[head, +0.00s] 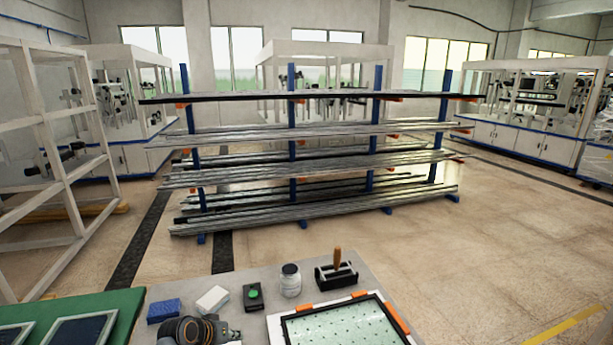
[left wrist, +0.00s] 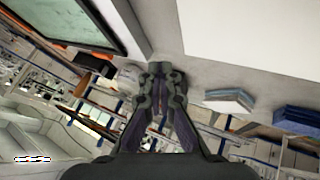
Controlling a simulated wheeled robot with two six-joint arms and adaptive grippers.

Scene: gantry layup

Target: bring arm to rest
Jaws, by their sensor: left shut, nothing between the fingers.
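My left gripper (head: 212,333) is at the bottom edge of the head view, low over the near part of the grey table (head: 243,276). Only its dark, rounded upper parts show there, cut off by the frame. In the left wrist view its fingers (left wrist: 160,72) are together with nothing between them. It holds no object. My right gripper is in neither view.
The table holds a blue sponge (head: 164,311), white block (head: 213,299), black box with green button (head: 253,295), jar (head: 290,281), wooden-handled tool (head: 337,270) and framed panel (head: 345,325). A green mat (head: 120,305) lies left. A bar rack (head: 292,130) stands beyond open floor.

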